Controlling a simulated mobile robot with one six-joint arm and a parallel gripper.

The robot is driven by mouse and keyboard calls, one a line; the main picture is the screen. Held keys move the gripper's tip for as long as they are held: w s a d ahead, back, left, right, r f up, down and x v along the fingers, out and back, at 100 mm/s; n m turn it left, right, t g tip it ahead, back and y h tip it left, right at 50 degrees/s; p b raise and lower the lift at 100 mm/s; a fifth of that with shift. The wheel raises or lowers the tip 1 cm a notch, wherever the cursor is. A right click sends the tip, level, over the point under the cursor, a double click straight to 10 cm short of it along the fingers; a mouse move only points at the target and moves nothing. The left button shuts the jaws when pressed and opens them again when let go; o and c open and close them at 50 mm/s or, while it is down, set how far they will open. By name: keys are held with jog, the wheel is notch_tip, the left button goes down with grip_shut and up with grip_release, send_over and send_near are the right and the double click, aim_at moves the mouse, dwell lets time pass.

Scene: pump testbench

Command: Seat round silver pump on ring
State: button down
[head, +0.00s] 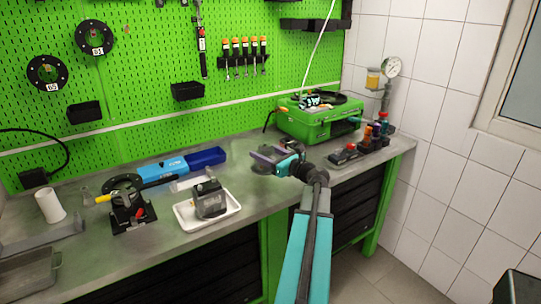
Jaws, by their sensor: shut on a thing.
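My gripper (279,158) is over the worktop in front of the green case, at the end of my teal and black arm. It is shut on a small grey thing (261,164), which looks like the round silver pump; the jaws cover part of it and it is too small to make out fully. A green case (305,127) stands behind and to the right of my gripper. On its top lies a dark round ring-like part (346,99), apart from the gripper, partly covered by small things and a cable.
A white tray (232,213) holds a boxy grey pump (209,198). A blue box (206,158) lies behind.

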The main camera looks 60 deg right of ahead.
jog(key=w+a+r+n+y+p, duration=0.1)
jog(key=w+a+r+y+p, duration=0.1)
jog(key=w+r, duration=0.4)
jog(key=w+a+r+n+y+p, duration=0.1)
jog(key=w+a+r+p, duration=0.3)
jog(key=w+r+p, duration=0.3)
jog(key=shift+w+a+r+y+p, duration=0.15)
jog(key=shift+a+r+y+p, duration=0.15)
jog(key=shift+a+y, duration=0.1)
jog(key=shift+s, duration=0.25)
